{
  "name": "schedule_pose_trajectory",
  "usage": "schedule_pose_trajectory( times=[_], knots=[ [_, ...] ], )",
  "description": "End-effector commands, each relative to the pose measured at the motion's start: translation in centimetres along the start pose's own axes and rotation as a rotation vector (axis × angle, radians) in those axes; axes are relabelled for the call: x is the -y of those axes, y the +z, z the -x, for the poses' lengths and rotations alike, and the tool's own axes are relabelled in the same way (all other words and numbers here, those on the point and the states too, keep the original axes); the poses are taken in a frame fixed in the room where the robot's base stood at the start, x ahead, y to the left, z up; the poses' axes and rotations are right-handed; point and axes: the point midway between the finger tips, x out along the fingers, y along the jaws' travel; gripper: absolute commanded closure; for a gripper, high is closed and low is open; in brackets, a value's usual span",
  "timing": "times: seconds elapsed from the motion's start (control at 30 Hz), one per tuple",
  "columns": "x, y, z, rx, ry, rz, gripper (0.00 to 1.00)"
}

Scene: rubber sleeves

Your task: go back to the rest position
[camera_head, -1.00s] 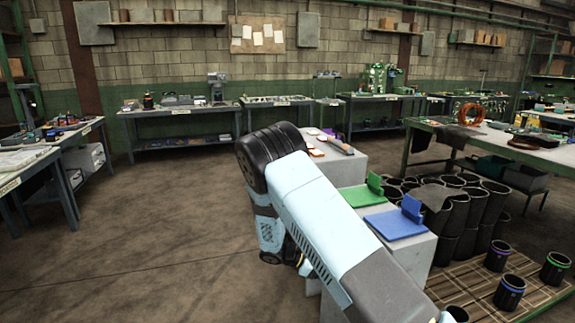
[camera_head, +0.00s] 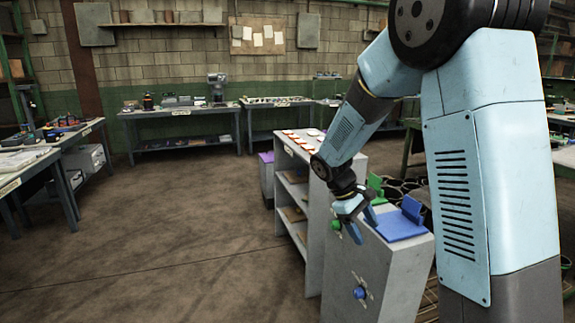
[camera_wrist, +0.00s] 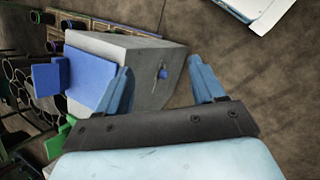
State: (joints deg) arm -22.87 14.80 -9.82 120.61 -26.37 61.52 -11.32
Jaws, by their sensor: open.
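My gripper (camera_head: 362,225) is in the head view in front of the grey cabinets, pointing down beside the blue stand. In the wrist view my gripper (camera_wrist: 161,88) has its two blue fingers spread wide with nothing between them. The grey cabinet (camera_head: 385,275) with the blue stand (camera_head: 400,226) on top is just below and right of the fingers in the head view. It carries a blue knob (camera_head: 360,292) on its front. The wrist view also shows this cabinet (camera_wrist: 150,65), its blue stand (camera_wrist: 92,80) and its blue knob (camera_wrist: 163,75). I cannot tell whether a finger touches the cabinet.
A green stand (camera_head: 375,184) and a green knob (camera_head: 336,225) are just behind the gripper. A grey shelf unit (camera_head: 294,190) stands further back. Black sleeves (camera_wrist: 20,80) lie beside the cabinet. The floor (camera_head: 190,240) on the left is clear.

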Motion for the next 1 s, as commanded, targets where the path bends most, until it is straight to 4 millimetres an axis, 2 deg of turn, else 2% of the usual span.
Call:
schedule_pose_trajectory(
  times=[0.1, 0.47, 1.0],
  knots=[
    [-0.1, 2.7, 1.7, -0.07, -0.034, -0.075, 0.32],
    [0.9, 10.3, 5.6, -0.264, -0.122, -0.285, 0.32],
    [4.9, 20.4, 9.4, -0.551, -0.212, -0.589, 0.32]
  ],
)
